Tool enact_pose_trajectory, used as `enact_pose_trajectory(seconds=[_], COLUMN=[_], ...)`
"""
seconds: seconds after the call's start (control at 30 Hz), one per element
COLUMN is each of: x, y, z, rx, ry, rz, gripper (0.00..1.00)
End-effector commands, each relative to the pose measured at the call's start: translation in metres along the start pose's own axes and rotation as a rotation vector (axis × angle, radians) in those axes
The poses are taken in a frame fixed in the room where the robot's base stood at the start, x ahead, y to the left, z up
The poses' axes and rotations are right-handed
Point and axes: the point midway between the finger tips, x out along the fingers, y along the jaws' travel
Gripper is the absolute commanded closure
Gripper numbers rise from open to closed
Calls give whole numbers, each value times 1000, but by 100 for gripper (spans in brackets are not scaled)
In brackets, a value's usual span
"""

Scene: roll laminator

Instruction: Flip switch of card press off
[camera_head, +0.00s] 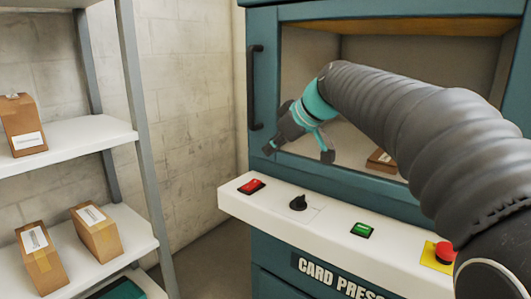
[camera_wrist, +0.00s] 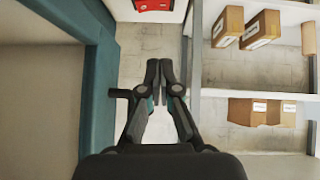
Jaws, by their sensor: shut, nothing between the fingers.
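The card press (camera_head: 330,278) is a teal cabinet with a glazed door and a white control panel (camera_head: 325,223) below it. On the panel are a red rocker switch (camera_head: 251,186) at the left, a black rotary knob (camera_head: 298,202) and a green rocker switch (camera_head: 361,229). The on or off position is too small to tell. My gripper (camera_head: 269,149) is shut and empty, in front of the door and above the panel's left end, apart from the switches. In the wrist view my fingertips (camera_wrist: 159,68) are together, and the red switch (camera_wrist: 152,4) shows at the top edge.
A red emergency stop button (camera_head: 445,251) on a yellow base sits at the panel's right. A black door handle (camera_head: 255,88) stands close to my gripper. At the left, a shelf rack (camera_head: 90,135) holds several cardboard boxes (camera_head: 97,233). A box (camera_head: 380,160) lies behind the door.

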Motion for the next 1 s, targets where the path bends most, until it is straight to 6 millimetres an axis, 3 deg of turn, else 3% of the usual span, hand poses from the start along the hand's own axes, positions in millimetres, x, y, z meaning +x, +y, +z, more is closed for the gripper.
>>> enact_pose_trajectory(seconds=[1.0], x=[4], y=[14], z=[-8], rx=[-52], ry=[3], rz=[54], gripper=[100])
